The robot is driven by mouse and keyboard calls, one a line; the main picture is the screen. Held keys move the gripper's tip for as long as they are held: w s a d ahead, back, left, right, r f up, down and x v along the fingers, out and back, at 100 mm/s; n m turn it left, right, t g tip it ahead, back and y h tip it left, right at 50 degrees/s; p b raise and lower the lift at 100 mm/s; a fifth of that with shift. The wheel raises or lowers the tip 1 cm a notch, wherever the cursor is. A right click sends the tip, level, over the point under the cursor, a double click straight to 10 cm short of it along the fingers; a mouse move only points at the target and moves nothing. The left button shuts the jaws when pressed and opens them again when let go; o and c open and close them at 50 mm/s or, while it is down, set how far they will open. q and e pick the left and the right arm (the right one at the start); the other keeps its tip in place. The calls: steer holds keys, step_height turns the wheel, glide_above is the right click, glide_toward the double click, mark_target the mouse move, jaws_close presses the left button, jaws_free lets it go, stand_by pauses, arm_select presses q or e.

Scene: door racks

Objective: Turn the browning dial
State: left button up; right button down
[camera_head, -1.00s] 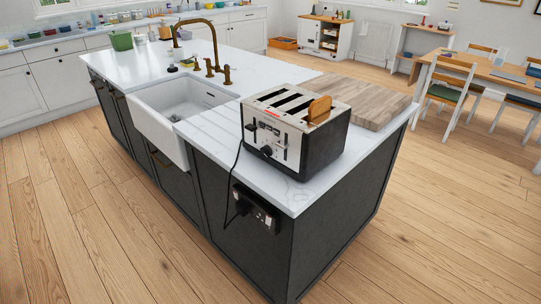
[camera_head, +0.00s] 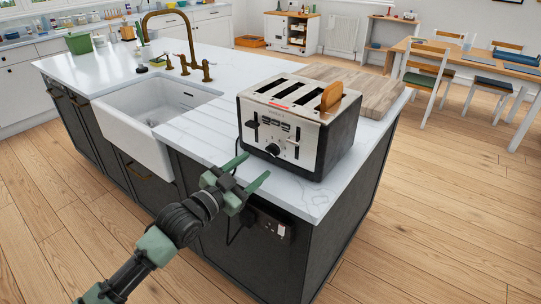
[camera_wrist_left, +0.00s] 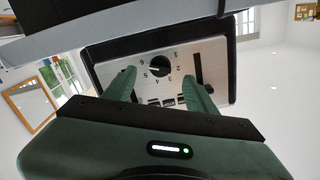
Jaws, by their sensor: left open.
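The silver and black toaster (camera_head: 297,125) stands on the island worktop, with a slice of toast (camera_head: 331,96) sticking out of one slot. Its round black browning dial (camera_head: 272,150) is low on the front face, between two lever slots. In the left wrist view the picture is upside down, and the dial (camera_wrist_left: 160,66) shows ringed by numbers. My left gripper (camera_head: 254,169) is open and empty, in front of the toaster face and a little below the dial. In the wrist view its green fingers (camera_wrist_left: 157,76) flank the dial in the picture, apart from it.
The worktop edge (camera_head: 315,216) lies just under the toaster, with a socket (camera_head: 269,223) and plug below. A wooden board (camera_head: 364,91) is behind the toaster. A sink (camera_head: 157,112) and brass tap (camera_head: 187,40) are to the left.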

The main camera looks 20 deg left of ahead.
mark_target(273, 151)
arm_select(q)
steer(key=x, duration=0.6)
steer(key=shift+w+r+p, duration=0.1)
steer(key=shift+w+p, duration=0.2)
jaws_close()
